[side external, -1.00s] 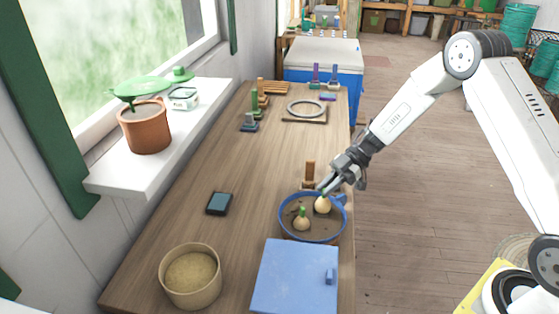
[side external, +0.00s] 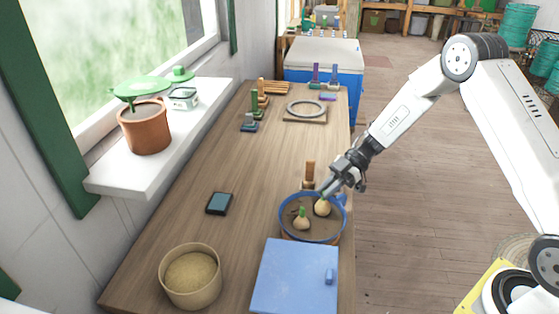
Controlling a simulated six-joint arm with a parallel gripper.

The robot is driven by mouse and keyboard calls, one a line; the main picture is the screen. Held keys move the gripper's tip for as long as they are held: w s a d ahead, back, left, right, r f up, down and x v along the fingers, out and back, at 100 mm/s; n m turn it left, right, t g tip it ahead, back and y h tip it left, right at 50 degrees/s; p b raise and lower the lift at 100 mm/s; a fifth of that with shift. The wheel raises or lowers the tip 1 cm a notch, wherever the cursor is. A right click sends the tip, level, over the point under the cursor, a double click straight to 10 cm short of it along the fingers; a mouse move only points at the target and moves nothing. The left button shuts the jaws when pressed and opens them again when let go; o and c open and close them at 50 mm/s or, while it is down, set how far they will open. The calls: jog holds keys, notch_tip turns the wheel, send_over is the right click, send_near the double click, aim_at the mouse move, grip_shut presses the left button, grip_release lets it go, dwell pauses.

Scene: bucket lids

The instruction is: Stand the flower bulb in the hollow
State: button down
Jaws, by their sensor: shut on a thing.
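A blue-rimmed round pot (side external: 281,227) filled with brown soil stands near the right edge of the wooden table. One flower bulb (side external: 302,222), pale with a green shoot, stands upright in the soil at the left. A second pale bulb (side external: 322,208) is at the right of the soil, under my gripper (side external: 324,193). My gripper reaches in from the upper right and is shut on the top of this second bulb. Its shoot is hidden by the fingers. I cannot tell whether its base touches the soil or sits in a hollow.
A blue lid or board (side external: 295,280) with a small handle lies just in front of the pot. A tan round tub (side external: 191,276) and a dark small box (side external: 219,203) are to the left. A wooden upright block (side external: 309,175) stands close behind the pot. The table's middle is clear.

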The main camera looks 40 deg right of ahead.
jog(key=shift+f, duration=0.8)
dwell(0.5)
jog(key=c, duration=0.6)
grip_release()
jog(key=shift+c, duration=0.7)
jog(key=shift+a+r+v, duration=0.15)
jog(key=shift+r+v, duration=0.1)
jog(key=shift+v, duration=1.05)
jog(key=shift+a+r+v, duration=0.1)
jog(key=shift+r+v, duration=0.2)
jog(key=shift+v, duration=1.05)
jog(key=shift+a+r+v, duration=0.15)
jog(key=shift+r+v, duration=0.1)
jog(key=shift+v, duration=1.05)
